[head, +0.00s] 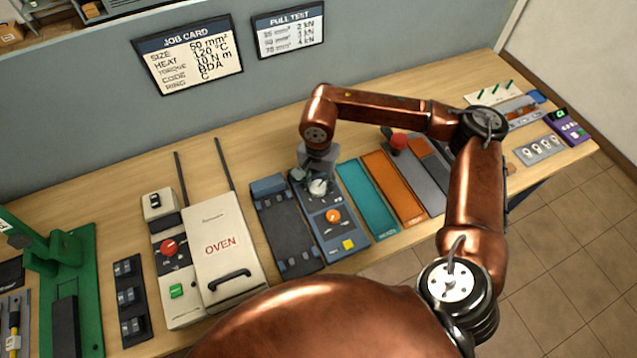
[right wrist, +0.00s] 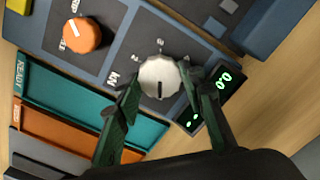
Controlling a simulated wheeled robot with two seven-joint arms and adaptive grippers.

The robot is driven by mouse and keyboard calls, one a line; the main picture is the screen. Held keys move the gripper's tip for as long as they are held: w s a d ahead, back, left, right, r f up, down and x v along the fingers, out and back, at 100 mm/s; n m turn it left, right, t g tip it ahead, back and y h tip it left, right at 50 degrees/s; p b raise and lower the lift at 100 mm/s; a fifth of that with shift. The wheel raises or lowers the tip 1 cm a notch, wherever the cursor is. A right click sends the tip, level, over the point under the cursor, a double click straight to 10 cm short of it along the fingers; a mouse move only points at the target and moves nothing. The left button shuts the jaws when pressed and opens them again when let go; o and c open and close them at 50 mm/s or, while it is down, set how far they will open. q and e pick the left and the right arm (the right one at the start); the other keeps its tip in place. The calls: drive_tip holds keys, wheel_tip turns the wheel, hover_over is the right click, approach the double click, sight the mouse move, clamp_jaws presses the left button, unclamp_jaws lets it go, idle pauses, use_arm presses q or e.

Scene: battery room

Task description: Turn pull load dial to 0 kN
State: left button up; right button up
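The pull load dial is a round white knob (right wrist: 160,78) with a dark pointer line, on the dark blue tester panel (head: 327,207). In the right wrist view the line points down the picture, and "kN" is printed beside the knob. My right gripper (right wrist: 161,80) has one finger on each side of the knob, and both fingertips appear to touch its rim. The knob also shows in the head view (head: 318,187), just below the gripper. A small display (right wrist: 224,80) with green digits seems to read 0.0; a finger partly covers its panel. My left gripper is out of view.
An orange knob (head: 333,216) and a yellow button (head: 348,244) sit on the same panel. Teal (head: 366,198) and orange (head: 394,188) trays lie to the right. A dark rail unit (head: 286,228) and the oven (head: 222,245) stand to the left. A wall rises behind the bench.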

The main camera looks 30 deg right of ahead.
sight(318, 187)
drive_tip(key=o, duration=0.5)
drive_tip(key=shift+r, duration=0.2)
wheel_tip(318, 187, up, 12)
drive_tip(key=shift+f, duration=0.15)
idle(0.5)
